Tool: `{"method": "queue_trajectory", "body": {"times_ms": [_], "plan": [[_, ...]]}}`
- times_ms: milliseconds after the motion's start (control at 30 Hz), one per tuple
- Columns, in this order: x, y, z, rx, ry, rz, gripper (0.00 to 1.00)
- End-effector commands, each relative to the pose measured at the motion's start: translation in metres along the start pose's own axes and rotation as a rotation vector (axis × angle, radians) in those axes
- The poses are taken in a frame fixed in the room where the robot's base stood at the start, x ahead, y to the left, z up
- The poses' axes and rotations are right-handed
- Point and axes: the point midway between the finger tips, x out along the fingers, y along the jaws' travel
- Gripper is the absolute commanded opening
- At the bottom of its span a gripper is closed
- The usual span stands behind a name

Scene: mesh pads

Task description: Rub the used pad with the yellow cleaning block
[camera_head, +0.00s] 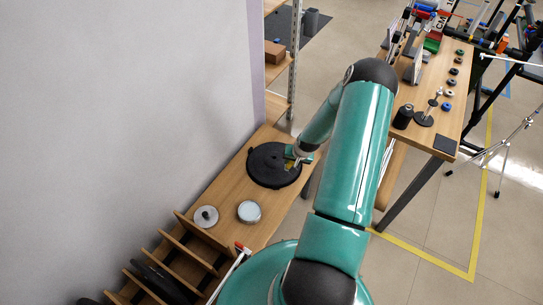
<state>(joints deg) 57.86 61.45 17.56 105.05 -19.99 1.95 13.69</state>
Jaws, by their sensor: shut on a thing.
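A round black pad (266,171) lies on the narrow wooden bench. My gripper (291,164) is over its right part, shut on the yellow cleaning block (289,167). Only a small yellow patch of the block shows at the fingertips. I cannot tell whether the block touches the pad. My green arm reaches in from the lower right and hides the bench's right side in part.
A round light tin (249,212) and a grey disc (206,217) stand on the bench nearer me. A wooden slotted rack (180,255) holds dark discs at lower left. A wall runs along the left. A cluttered table (450,130) stands at the right.

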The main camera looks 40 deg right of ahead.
Motion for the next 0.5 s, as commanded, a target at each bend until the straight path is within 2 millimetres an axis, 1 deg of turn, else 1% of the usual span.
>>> {"method": "queue_trajectory", "body": {"times_ms": [33,100,267,500], "plan": [[0.001,0.006,0.000,0.013,0.005,0.000,0.14],[0.003,0.010,0.000,0.021,0.009,-0.001,0.14],[0.011,0.010,0.002,0.022,0.008,0.000,0.14],[0.035,0.010,0.005,0.022,0.007,0.000,0.14]]}}
